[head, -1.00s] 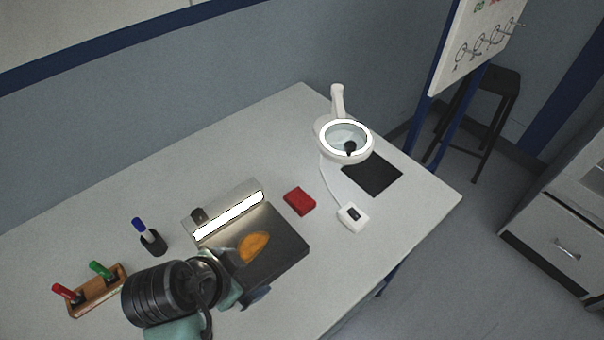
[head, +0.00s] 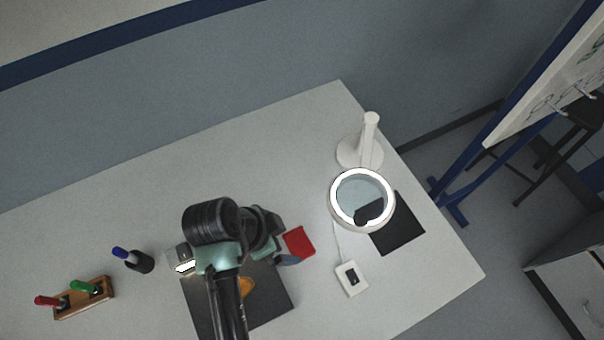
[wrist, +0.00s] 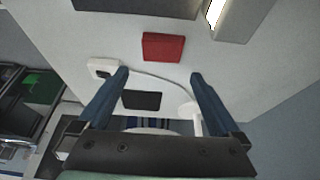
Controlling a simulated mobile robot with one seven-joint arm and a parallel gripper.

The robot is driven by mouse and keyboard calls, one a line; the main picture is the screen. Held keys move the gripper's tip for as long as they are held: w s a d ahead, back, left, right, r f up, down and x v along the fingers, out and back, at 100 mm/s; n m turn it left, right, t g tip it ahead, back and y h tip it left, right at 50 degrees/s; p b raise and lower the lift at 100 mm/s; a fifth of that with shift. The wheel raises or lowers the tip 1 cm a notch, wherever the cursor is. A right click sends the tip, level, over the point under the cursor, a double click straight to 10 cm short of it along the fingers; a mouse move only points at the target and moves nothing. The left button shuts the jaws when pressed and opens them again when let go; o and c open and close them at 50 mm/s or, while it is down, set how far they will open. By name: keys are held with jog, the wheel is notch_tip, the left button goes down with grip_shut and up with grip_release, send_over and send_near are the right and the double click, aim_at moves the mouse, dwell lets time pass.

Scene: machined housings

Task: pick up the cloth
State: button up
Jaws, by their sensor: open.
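A red, flat rectangular item (head: 299,243), which looks like the folded cloth, lies on the grey table right of a dark plate. In the wrist view the red item (wrist: 163,47) is fully visible, just past the fingertips and roughly centred between them. My gripper (head: 283,243) is above the table at the left side of the red item, and partly covers it in the head view. In the wrist view my gripper (wrist: 159,76) has its two blue fingers wide apart with nothing between them. Its height above the table is hard to tell.
The dark plate (head: 272,298) bears an orange piece (head: 247,287), partly behind my arm. A ring-lit magnifier lamp (head: 362,170), a black mat (head: 405,236) and a white corded box (head: 351,278) stand to the right. A marker rack (head: 85,298) and pen cup (head: 142,262) are left.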

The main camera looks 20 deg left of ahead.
aim_at(299, 244)
jog(key=x, duration=0.6)
jog(key=p+x, duration=0.1)
jog(key=x, duration=0.2)
jog(key=shift+s+a+f, duration=0.2)
jog(key=shift+f, duration=0.05)
jog(key=shift+c, duration=0.2)
jog(key=c, duration=1)
notch_tip(299, 244, up, 10)
jog(key=shift+r, duration=0.1)
jog(key=shift+c, duration=0.2)
